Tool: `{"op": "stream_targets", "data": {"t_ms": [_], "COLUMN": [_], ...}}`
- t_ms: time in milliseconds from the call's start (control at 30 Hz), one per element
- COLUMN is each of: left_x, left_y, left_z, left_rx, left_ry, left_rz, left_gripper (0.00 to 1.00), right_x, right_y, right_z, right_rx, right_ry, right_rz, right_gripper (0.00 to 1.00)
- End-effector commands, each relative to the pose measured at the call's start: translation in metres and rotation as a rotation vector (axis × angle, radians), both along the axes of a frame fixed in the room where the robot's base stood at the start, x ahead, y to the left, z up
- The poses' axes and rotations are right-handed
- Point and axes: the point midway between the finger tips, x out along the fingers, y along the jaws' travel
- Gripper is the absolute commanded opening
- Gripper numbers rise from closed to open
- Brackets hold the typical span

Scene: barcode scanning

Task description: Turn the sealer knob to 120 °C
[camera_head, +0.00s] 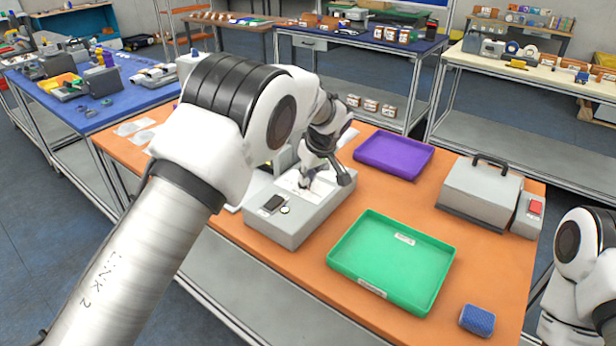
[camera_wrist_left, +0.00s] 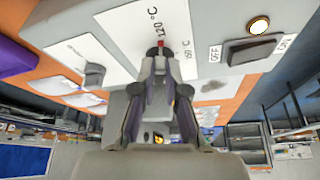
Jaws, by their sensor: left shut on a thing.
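The grey sealer (camera_head: 285,232) stands on the orange table, with a white dial plate on top. My left gripper (camera_head: 318,183) reaches down to that plate. In the left wrist view my left gripper (camera_wrist_left: 160,75) is shut on the sealer knob (camera_wrist_left: 160,52), which is mostly hidden between the fingers. A red mark at the knob's end points toward the printed "120 °C" (camera_wrist_left: 159,24); another temperature label is to its right. A black rocker switch (camera_wrist_left: 254,49) and a lit lamp (camera_wrist_left: 259,25) are beside the plate. My right gripper is out of view.
A green tray (camera_head: 440,262) lies right of the sealer, with a purple tray (camera_head: 396,155) behind it. A grey handled box (camera_head: 481,192) and a blue patterned block (camera_head: 477,320) are further right. A second, smaller grey knob (camera_wrist_left: 94,75) is on the sealer's other plate.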

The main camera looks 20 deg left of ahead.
Motion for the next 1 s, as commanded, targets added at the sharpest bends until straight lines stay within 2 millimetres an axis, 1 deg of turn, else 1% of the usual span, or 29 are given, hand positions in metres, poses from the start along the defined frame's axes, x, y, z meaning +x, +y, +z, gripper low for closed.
{"op": "stream_targets", "data": {"t_ms": [267, 300, 367, 633, 733, 867, 1000], "left_x": [0.0, 0.0, 0.0, 0.0, -0.001, -0.005, -0.014], "left_y": [0.0, 0.0, 0.0, 0.0, -0.001, -0.007, -0.018], "left_z": [-0.001, -0.001, -0.001, 0.0, 0.004, 0.024, 0.058], "left_rx": [-0.001, -0.001, -0.001, -0.001, -0.001, 0.0, 0.0], "left_ry": [0.0, 0.0, 0.0, 0.0, -0.001, -0.004, -0.004], "left_rz": [0.002, 0.002, 0.002, 0.001, 0.001, 0.0, 0.0], "left_gripper": [0.0, 0.16, 0.37, 0.38, 0.38, 0.38, 0.38], "right_x": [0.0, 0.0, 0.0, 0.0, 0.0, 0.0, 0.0], "right_y": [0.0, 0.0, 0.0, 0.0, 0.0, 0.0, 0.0], "right_z": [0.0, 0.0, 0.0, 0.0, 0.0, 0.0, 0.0], "right_rx": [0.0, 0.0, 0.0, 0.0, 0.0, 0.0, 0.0], "right_ry": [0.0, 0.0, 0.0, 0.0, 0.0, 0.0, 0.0], "right_rz": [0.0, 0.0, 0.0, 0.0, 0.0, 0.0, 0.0], "right_gripper": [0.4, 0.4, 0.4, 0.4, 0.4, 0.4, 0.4]}}
